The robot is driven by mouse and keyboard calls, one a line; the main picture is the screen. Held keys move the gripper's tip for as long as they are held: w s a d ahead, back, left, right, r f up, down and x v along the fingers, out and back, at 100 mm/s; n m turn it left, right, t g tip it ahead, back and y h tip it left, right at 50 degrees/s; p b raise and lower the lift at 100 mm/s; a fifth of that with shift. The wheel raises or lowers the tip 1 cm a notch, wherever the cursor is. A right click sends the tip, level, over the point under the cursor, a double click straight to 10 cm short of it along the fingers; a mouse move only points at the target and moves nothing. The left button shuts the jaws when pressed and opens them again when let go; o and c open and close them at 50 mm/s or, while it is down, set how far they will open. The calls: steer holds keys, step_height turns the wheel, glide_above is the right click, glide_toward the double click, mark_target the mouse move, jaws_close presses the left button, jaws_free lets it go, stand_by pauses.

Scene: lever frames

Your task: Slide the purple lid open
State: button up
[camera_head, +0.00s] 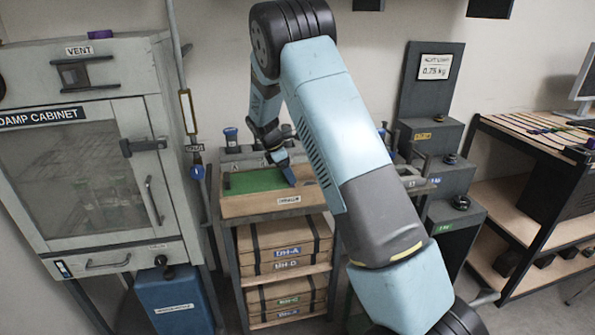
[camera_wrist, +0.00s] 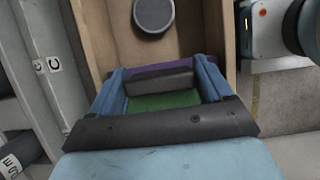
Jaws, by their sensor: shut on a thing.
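The purple lid (camera_wrist: 205,66) shows in the wrist view as a strip around a dark grey bar handle (camera_wrist: 160,82). My gripper (camera_wrist: 163,78) has its blue fingers at the two ends of this handle and is shut on it. A green surface (camera_wrist: 160,102) lies on the near side of the handle, inside a wooden frame (camera_wrist: 95,40). The lid is not clear there, as my arm covers the area to the right.
The damp cabinet (camera_head: 75,165) stands to the left, with a thin post (camera_head: 187,110) between. A dark stepped stand (camera_head: 440,150) is to the right.

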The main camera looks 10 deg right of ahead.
steer(key=o, duration=1.4)
steer(key=shift+d, duration=0.1)
steer(key=v, duration=1.3)
steer(key=shift+w+a+r, duration=0.1)
steer(key=shift+a+r, duration=0.1)
steer(key=shift+r, duration=0.1)
